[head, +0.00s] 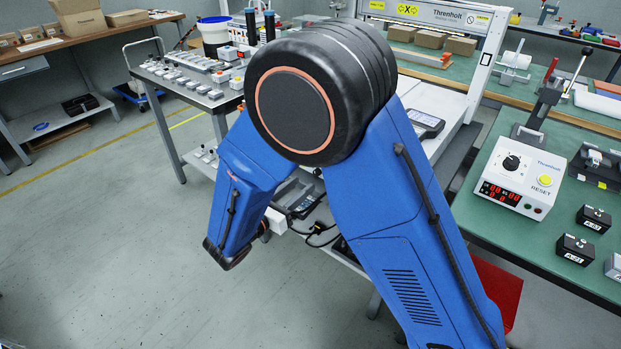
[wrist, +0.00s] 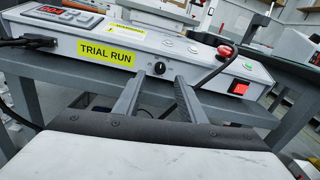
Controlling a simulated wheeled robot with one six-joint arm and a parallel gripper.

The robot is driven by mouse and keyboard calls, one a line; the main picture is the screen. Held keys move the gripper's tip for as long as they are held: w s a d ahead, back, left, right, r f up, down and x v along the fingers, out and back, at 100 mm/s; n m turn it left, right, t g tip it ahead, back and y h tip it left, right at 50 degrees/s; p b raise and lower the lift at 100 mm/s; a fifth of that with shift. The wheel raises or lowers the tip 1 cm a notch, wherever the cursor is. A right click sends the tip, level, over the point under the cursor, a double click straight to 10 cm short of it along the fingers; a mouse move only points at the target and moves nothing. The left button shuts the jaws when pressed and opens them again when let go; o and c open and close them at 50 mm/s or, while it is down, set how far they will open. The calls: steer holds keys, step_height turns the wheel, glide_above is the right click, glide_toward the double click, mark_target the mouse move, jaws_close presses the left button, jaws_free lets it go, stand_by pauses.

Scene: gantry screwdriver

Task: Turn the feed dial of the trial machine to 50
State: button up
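The trial machine's light grey panel (wrist: 205,65) crosses the upper wrist view, with a yellow TRIAL RUN label (wrist: 107,52). The small black feed dial (wrist: 159,69) with a pale mark sits right of that label. My gripper (wrist: 158,77) is open and empty. Its two grey fingers point at the panel, one on each side of the dial in the picture; they look apart from it, but the remaining gap is hard to judge. A red display (wrist: 52,13) at the upper left is too small to read surely. In the head view my arm hides the dial and gripper.
Right of the dial are a red mushroom button (wrist: 225,51), a black cable (wrist: 212,72) and a red switch (wrist: 238,87). A green table (head: 480,205) at right holds a white box (head: 515,175) with another knob and RESET button. Open floor (head: 90,250) lies left.

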steer(key=shift+x, duration=2.9)
jaws_close()
